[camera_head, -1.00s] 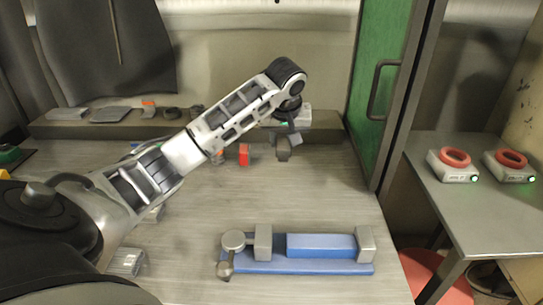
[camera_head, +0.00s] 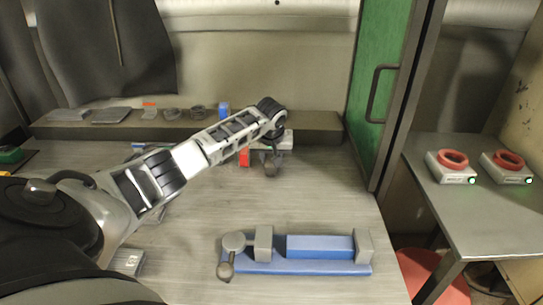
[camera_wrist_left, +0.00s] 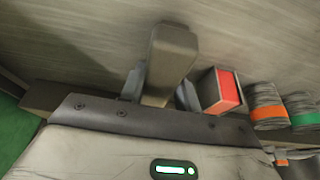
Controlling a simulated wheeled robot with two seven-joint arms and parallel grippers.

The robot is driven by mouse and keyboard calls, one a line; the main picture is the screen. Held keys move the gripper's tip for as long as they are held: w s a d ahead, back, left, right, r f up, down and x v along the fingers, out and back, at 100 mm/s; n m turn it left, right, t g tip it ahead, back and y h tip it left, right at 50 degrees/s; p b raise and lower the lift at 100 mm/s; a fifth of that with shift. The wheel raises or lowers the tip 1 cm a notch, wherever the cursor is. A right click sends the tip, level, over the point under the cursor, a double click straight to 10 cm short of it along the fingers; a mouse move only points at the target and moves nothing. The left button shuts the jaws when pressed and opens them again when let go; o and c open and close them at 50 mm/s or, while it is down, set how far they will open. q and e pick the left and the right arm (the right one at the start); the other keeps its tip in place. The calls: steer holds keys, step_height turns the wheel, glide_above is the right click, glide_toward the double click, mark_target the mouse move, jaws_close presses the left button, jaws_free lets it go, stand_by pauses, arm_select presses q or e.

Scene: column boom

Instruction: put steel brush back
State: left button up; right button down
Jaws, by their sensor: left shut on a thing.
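My left gripper (camera_head: 270,158) reaches over the bench from the left, low near the back ledge. In the left wrist view its fingers (camera_wrist_left: 160,92) are shut on a grey-brown block-like thing, which I take to be the steel brush (camera_wrist_left: 172,50). The held thing also shows dark and small below the gripper in the head view (camera_head: 271,170). Its bristles cannot be made out. A red-faced block (camera_wrist_left: 226,90) is close beside the fingers; it shows partly behind the arm in the head view (camera_head: 244,158).
A blue vise (camera_head: 318,246) lies at the front of the bench (camera_head: 190,250). A ledge (camera_head: 318,122) along the back wall bears several small items. Cylinders with orange (camera_wrist_left: 268,112) and green bands (camera_wrist_left: 303,108) stand near the gripper. A green door (camera_head: 378,70) bounds the right.

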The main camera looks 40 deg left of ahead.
arm_select(q)
steer(key=o, duration=1.1)
steer(key=shift+f, duration=0.1)
steer(key=shift+c, duration=0.2)
steer(key=v, duration=1.2)
steer(key=shift+b, duration=0.45)
steer(key=shift+w, duration=0.1)
